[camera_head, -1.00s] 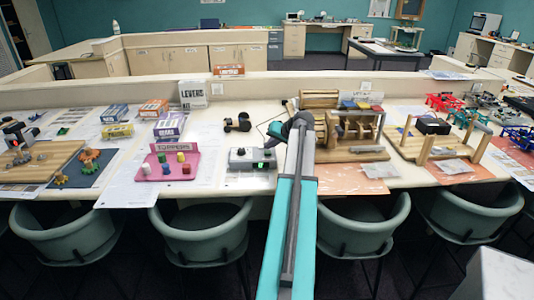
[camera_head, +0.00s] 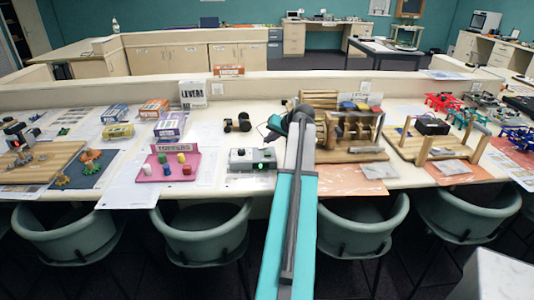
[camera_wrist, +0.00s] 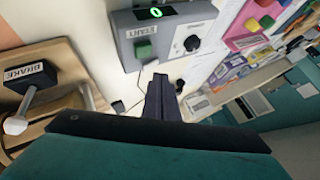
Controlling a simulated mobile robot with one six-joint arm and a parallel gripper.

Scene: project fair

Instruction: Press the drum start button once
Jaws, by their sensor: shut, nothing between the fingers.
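The grey control box (camera_head: 238,161) stands on the table left of my arm, with a small lit green display on its front. My gripper (camera_wrist: 158,78) is shut and empty. Its tips appear just below the START button in that view, apart from it. In the head view my gripper (camera_head: 270,133) is partly hidden, behind and right of the box.
A wooden drum model (camera_head: 350,130) stands right of my arm. Chairs (camera_head: 205,232) line the table's front.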

